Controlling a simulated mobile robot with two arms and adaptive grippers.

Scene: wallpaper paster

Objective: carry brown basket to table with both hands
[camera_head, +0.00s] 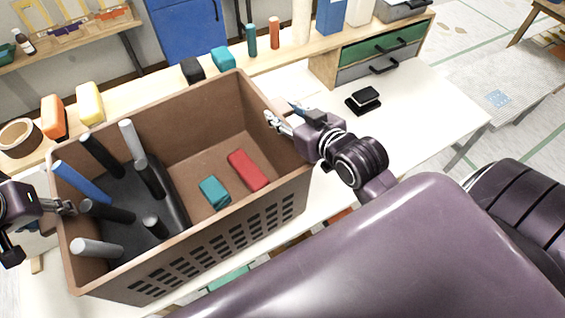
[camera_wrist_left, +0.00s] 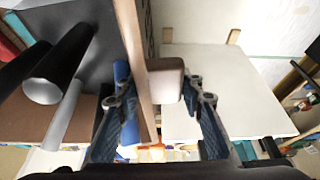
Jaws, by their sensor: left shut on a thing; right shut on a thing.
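The brown basket (camera_head: 262,200) is a large open box with slotted sides, above or on the white table (camera_head: 430,112); I cannot tell if its base touches. My left gripper (camera_head: 66,208) is shut on its left wall, and the wall (camera_wrist_left: 133,55) runs between the fingers (camera_wrist_left: 160,112) in the left wrist view. My right gripper (camera_head: 276,122) is shut on its right rim. Inside are a dark holder (camera_head: 128,190) with several black, grey and blue rods, a red block (camera_head: 248,170) and a teal block (camera_head: 214,192).
A wooden shelf behind holds an orange block (camera_head: 53,116), a yellow block (camera_head: 89,103), a tape roll (camera_head: 19,137) and bottles. A drawer unit (camera_head: 380,55) stands at the back right. A small black object (camera_head: 364,100) lies on the table, whose right part is otherwise clear.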

